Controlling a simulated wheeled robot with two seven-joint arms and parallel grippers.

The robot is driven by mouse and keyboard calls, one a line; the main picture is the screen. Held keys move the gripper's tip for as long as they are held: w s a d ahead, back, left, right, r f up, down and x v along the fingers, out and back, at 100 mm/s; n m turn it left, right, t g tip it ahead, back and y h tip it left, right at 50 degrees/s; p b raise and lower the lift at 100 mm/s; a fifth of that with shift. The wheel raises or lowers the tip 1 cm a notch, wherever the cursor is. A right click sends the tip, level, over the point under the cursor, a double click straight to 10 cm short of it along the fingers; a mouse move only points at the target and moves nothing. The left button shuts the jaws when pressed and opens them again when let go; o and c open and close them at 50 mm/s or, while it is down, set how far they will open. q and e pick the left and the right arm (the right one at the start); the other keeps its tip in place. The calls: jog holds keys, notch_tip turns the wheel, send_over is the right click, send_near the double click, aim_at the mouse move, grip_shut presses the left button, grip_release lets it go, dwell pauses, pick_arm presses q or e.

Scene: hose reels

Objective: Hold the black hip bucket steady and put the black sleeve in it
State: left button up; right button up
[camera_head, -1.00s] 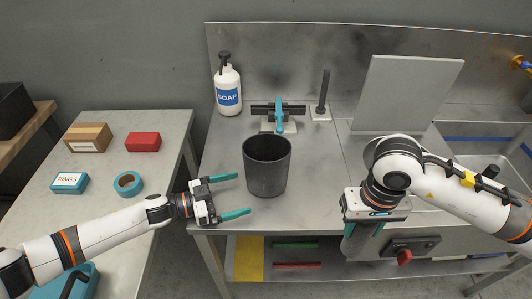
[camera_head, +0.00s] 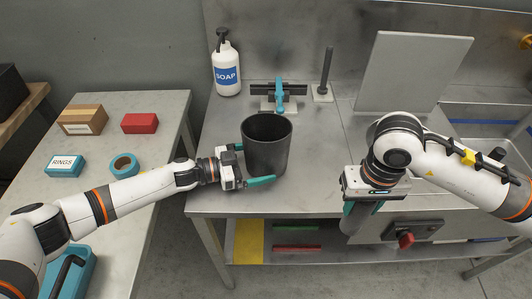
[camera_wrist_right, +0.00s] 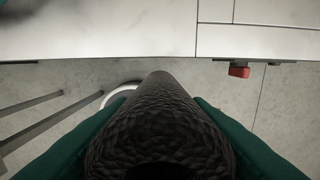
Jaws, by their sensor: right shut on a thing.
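The black hip bucket (camera_head: 267,150) stands upright on the metal bench, its open top facing up. My left gripper (camera_head: 258,165) is at the bucket's left side with its teal fingers spread; one finger passes in front of the lower bucket, and the far finger is partly hidden behind it. My right gripper (camera_head: 362,210) is shut on the black sleeve (camera_head: 354,218), which hangs tilted at the bench's front edge, right of the bucket and apart from it. In the right wrist view the sleeve (camera_wrist_right: 160,120) shows as a rough dark cylinder between the green fingers.
A soap bottle (camera_head: 227,68), a teal-handled clamp-like fixture (camera_head: 278,95) and a black post (camera_head: 325,75) stand behind the bucket. A tilted grey panel (camera_head: 415,75) stands at the back right. The bench between bucket and right gripper is clear. A red knob (camera_head: 406,240) sits below the front edge.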

pick_arm(q)
jog(key=shift+w+d, duration=0.2)
jog(key=shift+d, duration=0.35)
jog(key=shift+c, duration=0.3)
